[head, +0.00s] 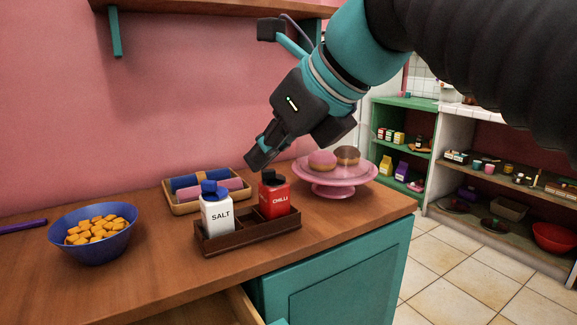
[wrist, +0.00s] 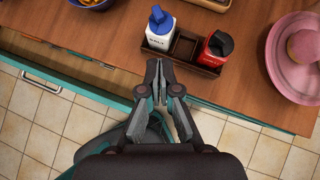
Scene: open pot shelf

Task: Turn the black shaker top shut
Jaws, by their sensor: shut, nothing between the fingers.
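The red chilli shaker (head: 275,202) with its black top (head: 271,177) stands upright in the right end of a dark wooden tray (head: 250,238). It also shows in the wrist view (wrist: 212,58), where its black top (wrist: 221,43) is seen from above. I cannot tell how far the top is turned. The white salt shaker (head: 216,217) with a blue top stands in the tray's left end. My gripper (head: 259,157) is shut and empty. In the wrist view its fingertips (wrist: 159,64) show at the tray's near side, left of the chilli shaker and apart from it.
A blue bowl of orange pieces (head: 96,250) stands at the left. A tray of rolled cloths (head: 206,190) lies behind the shakers. The tray's middle compartment (wrist: 183,47) is empty.

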